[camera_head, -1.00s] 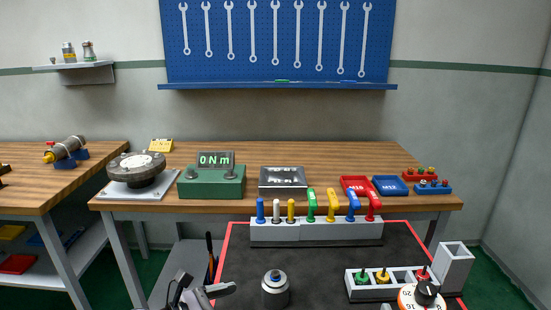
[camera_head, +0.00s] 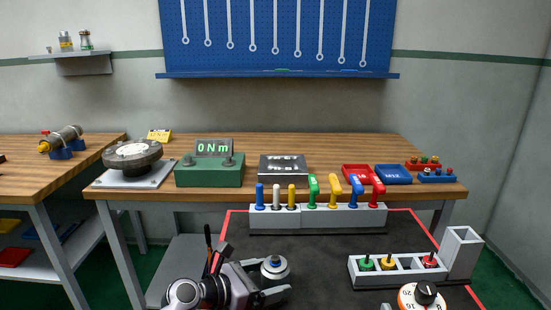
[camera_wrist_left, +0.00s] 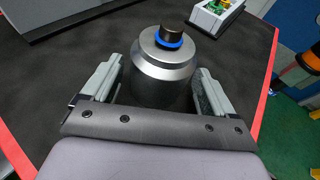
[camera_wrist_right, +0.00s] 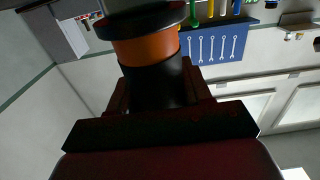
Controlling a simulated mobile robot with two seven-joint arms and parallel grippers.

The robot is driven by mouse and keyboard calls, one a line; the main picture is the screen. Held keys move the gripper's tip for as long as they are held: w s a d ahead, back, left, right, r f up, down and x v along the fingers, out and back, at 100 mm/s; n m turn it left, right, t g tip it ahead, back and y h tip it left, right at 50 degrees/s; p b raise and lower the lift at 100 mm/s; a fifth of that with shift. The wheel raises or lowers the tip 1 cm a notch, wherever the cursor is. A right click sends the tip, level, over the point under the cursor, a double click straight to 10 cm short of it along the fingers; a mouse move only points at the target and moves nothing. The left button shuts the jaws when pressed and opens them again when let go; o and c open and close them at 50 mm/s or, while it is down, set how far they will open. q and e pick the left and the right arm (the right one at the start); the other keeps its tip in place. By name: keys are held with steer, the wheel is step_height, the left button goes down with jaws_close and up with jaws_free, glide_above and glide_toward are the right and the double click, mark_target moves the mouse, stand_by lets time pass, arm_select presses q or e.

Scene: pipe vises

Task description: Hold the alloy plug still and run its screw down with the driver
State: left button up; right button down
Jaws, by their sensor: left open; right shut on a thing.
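The alloy plug (camera_head: 275,267) is a silver cylinder with a sloped shoulder, upright on the dark mat. A dark screw head (camera_wrist_left: 173,34) with a blue ring under it sticks out of its top. My left gripper (camera_head: 273,281) is open, its fingers on either side of the plug; the left wrist view shows the plug between them, with a gap at least on the right. My right gripper (camera_wrist_right: 158,95) is shut on a black handle with an orange band. It seems to be the driver (camera_head: 422,297), whose numbered dial and black knob show at the bottom right.
A grey rack (camera_head: 318,216) of coloured-handled tools stands along the mat's back edge. A bit holder (camera_head: 402,268) with green, yellow and red bits stands right of the plug, with an empty square tube (camera_head: 461,250) beside it. The mat between is clear.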

arm_select(q)
steer(key=shift+w+d+f, duration=0.2)
steer(key=shift+w+d, duration=0.15)
steer(key=shift+d, duration=0.15)
steer(key=c, duration=0.8)
stand_by(0.7)
arm_select(e)
steer(key=a+r+n+y, duration=0.35)
steer(key=a+r, duration=0.25)
steer(key=r, duration=0.3)
steer(key=w+a+r+n+g+y, duration=0.2)
steer(key=w+a+r+y, duration=0.3)
steer(key=w+a+r, duration=0.9)
steer(key=shift+x, duration=2.4)
steer(key=shift+r+n+y, duration=0.1)
steer(key=shift+n+y, duration=0.15)
